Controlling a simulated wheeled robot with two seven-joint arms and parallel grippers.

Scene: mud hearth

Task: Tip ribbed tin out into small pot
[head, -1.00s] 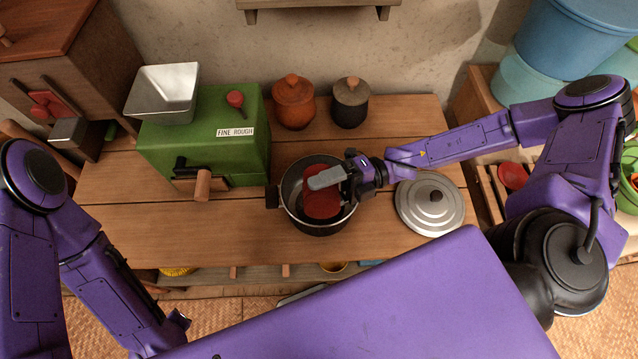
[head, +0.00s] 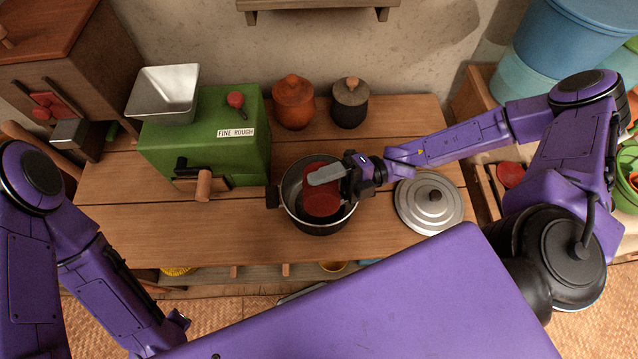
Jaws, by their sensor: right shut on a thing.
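The ribbed tin (head: 321,201) is dark red and is held over the small pot, tilted; its opening and contents cannot be made out. The small pot (head: 291,183) is dark with black handles and stands on the wooden table, its inside partly hidden by the tin and gripper. My right gripper (head: 332,175) is shut on the ribbed tin, above the pot's mouth. My left arm is at the lower left, and its gripper (head: 176,326) is only partly seen there, away from the table's objects.
A silver lid (head: 429,204) lies right of the pot. A green grinder (head: 205,145) with a metal hopper (head: 163,92) stands to the left. An orange jar (head: 293,104) and a dark jar (head: 350,105) stand behind. The table's front left (head: 170,235) is clear.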

